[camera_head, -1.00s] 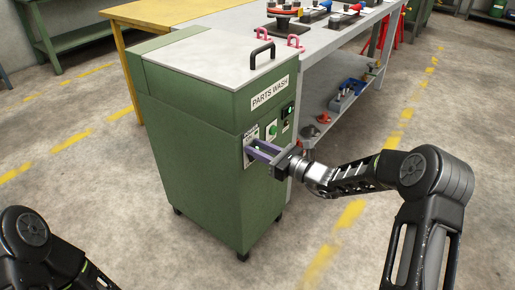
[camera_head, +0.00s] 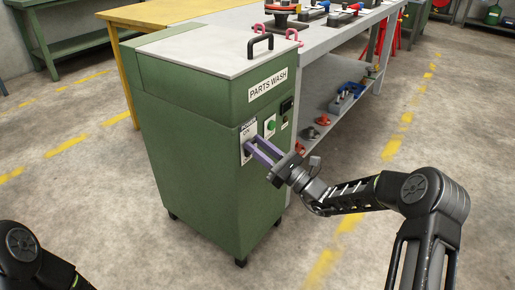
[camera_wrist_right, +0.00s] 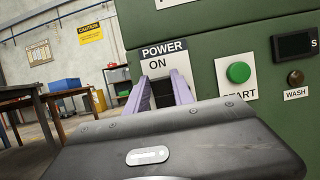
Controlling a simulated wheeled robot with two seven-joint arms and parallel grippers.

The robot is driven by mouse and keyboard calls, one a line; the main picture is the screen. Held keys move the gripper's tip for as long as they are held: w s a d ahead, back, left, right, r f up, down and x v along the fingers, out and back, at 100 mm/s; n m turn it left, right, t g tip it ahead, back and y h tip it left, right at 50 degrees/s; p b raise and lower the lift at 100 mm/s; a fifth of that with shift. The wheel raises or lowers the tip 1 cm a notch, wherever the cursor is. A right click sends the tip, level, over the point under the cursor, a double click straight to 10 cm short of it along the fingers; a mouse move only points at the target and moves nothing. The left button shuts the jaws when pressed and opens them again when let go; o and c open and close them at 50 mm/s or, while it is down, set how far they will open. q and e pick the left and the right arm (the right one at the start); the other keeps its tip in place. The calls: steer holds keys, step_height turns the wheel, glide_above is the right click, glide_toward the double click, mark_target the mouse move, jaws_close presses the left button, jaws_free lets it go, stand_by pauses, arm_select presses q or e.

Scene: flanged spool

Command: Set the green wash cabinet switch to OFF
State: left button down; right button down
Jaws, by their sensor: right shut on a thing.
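The green parts wash cabinet (camera_head: 195,165) stands in front of me with its lid shut. Its white POWER plate (camera_head: 244,132) is on the front face, and the plate with the word ON shows in the right wrist view (camera_wrist_right: 164,52). My right gripper (camera_head: 252,150) reaches the plate from the right. Its purple fingers (camera_wrist_right: 160,92) are shut on the power switch at the lower part of the plate. The switch handle is mostly hidden between the fingers, and any OFF mark is covered. My left gripper is out of view.
A green START button (camera_wrist_right: 239,72), a dark display (camera_wrist_right: 294,45) and a brownish WASH lamp (camera_wrist_right: 296,77) sit to the right of the plate. A grey workbench (camera_head: 340,45) with tools stands behind the cabinet. The floor on the right is clear.

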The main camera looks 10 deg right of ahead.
steer(key=c, duration=1.1)
jaws_free()
steer(key=shift+d, duration=0.1)
steer(key=p+v, duration=0.1)
steer(key=v, duration=0.6)
steer(key=shift+s+d+f+p, duration=0.15)
steer(key=shift+s+p, duration=0.2)
